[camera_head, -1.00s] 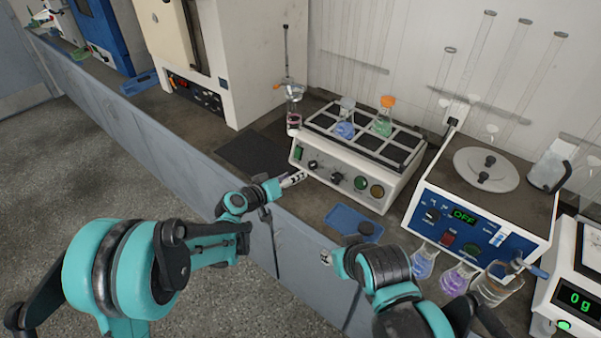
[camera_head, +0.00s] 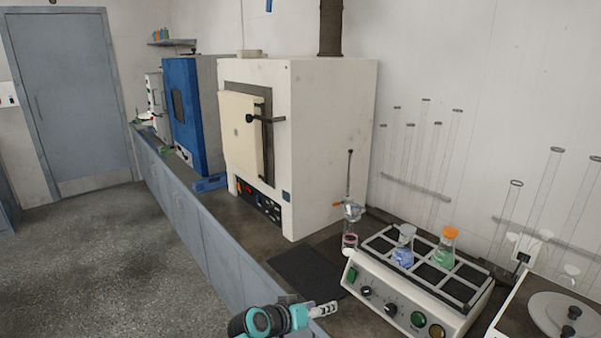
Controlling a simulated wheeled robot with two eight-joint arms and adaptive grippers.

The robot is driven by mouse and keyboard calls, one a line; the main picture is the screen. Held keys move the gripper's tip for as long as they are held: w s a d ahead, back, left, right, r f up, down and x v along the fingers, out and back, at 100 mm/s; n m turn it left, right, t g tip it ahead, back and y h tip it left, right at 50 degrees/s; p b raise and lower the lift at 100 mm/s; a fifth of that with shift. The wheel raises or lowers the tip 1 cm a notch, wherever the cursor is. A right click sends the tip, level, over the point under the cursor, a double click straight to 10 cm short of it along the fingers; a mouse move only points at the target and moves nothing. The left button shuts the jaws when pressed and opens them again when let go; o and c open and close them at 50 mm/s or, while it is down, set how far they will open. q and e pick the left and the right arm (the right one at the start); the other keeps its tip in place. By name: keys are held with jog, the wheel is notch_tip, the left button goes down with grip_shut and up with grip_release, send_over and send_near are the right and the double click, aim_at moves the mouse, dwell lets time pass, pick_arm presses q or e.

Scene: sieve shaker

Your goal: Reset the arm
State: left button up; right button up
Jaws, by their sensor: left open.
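My left gripper (camera_head: 322,309) shows at the bottom centre of the head view, at the front edge of the bench. It is open, with nothing seen between its fingers. It is in front of the white shaker (camera_head: 408,308), which carries a flask of blue liquid (camera_head: 403,255) and an orange-capped flask of green liquid (camera_head: 445,256) in its rack. Most of my left arm is below the frame. My right gripper and arm are out of view.
A dark mat (camera_head: 303,272) lies left of the shaker. A flask on a stand (camera_head: 350,240) is behind it. A white furnace (camera_head: 330,130) and a blue cabinet (camera_head: 180,105) stand farther along the bench. Glass tubes (camera_head: 420,150) line the wall. The floor at left is clear.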

pick_arm(q)
jog(key=s+a+f+n+g+y, duration=0.1)
jog(key=s+a+y, duration=0.7)
jog(key=s+a, duration=1.5)
jog(key=shift+s+n+g, duration=0.4)
jog(key=shift+s+n, duration=0.25)
jog(key=shift+n, duration=0.15)
jog(key=shift+a, duration=0.1)
